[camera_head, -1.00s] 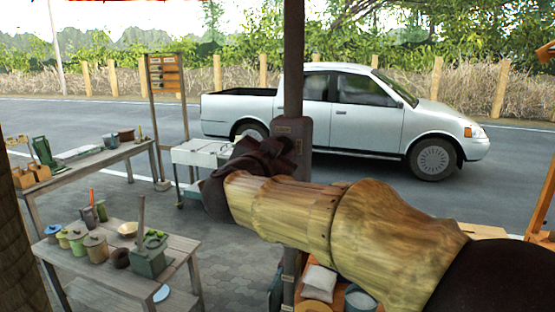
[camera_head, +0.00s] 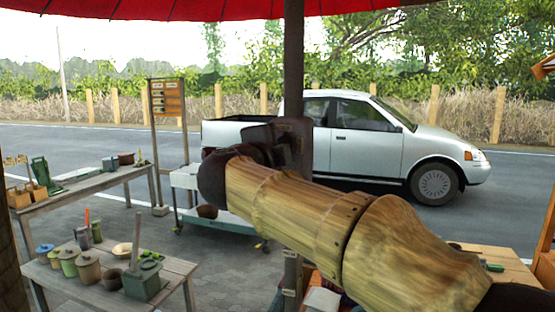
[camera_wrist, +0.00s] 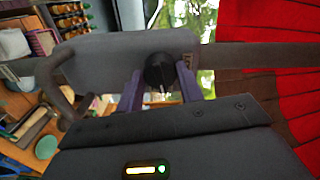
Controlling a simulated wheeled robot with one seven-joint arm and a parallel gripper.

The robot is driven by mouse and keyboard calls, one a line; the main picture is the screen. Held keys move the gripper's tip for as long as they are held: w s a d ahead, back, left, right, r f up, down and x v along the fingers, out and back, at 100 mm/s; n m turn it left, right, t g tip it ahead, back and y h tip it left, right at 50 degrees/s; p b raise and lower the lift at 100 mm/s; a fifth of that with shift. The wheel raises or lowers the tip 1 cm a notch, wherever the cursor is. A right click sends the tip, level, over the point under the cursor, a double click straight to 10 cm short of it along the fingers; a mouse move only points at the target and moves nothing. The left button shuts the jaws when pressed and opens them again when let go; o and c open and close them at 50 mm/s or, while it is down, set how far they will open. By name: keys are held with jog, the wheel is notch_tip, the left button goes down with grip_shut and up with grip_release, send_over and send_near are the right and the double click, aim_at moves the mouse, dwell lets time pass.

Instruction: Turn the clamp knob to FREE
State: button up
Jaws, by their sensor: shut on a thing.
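The clamp is a dark grey housing (camera_head: 297,135) on an upright post (camera_head: 294,60). In the wrist view its housing (camera_wrist: 100,62) fills the upper left, and a round black knob (camera_wrist: 158,70) with a small pale mark stands out from it. My gripper (camera_wrist: 160,88) has its two purple fingers on either side of the knob, closed on it. In the head view my gripper (camera_head: 262,140) is at the left of the housing, and my arm hides the knob. I cannot read any FREE marking or tell the knob's setting.
A red canopy (camera_head: 200,10) spans the top. A bench with pots (camera_head: 165,270) stands at lower left, with another workbench (camera_head: 95,185) behind. A cart (camera_head: 225,222) and a silver pickup (camera_head: 370,145) are beyond the post. A wooden table (camera_head: 500,265) is at right.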

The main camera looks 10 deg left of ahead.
jog(key=shift+f+m+b, duration=0.1)
jog(key=shift+m+b, duration=0.45)
jog(key=shift+m, duration=0.45)
jog(key=o, duration=1)
jog(key=shift+s, duration=0.15)
jog(key=s+a+b, duration=0.2)
jog(key=s+b, duration=0.3)
jog(key=s, duration=1.2)
jog(key=shift+a, duration=0.2)
